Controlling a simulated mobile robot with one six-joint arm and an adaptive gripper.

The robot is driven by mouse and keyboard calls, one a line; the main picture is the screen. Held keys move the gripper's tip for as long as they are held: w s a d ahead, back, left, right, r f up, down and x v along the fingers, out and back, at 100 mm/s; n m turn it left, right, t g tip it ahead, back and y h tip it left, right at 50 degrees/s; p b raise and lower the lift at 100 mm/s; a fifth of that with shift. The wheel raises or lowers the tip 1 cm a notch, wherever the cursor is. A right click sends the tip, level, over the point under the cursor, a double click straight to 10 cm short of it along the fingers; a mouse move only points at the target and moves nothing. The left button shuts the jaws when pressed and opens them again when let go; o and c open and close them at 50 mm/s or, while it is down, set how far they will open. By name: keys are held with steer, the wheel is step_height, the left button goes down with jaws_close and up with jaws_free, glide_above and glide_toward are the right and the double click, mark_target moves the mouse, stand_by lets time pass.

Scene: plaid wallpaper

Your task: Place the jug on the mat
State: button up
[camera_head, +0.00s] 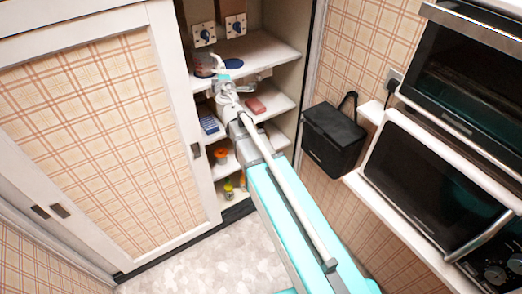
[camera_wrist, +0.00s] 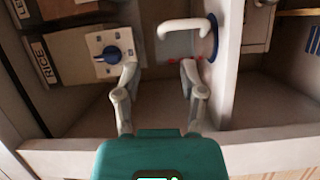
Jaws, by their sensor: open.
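The jug (camera_head: 204,62) is a pale, partly glassy vessel on the upper cabinet shelf, partly hidden by my arm. Its white curved handle (camera_wrist: 184,28) shows in the wrist view, with a blue oval at one end; I cannot tell whether that oval is the jug's base or something under it. The handle lies just beyond the fingertips, nearer the right finger.
The shelf edge (camera_wrist: 231,70) and lower shelves are close to my gripper.

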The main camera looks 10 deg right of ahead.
steer(key=s+d+f+m+g+h, duration=0.6)
steer(key=s+d+f+m+g, duration=0.2)
steer(key=s+d+f+m, duration=0.35)
steer(key=s+a+f+m+g+y, duration=0.1)
steer(key=s+f+m+g+y, duration=0.1)
steer(key=s+g, duration=0.3)
steer(key=s+a+f+m+g+y, duration=0.2)
steer(key=s+f+g+y, duration=0.3)
steer(key=s, duration=0.7)
steer(key=shift+s+m, duration=0.3)
steer(key=shift+m, duration=0.15)
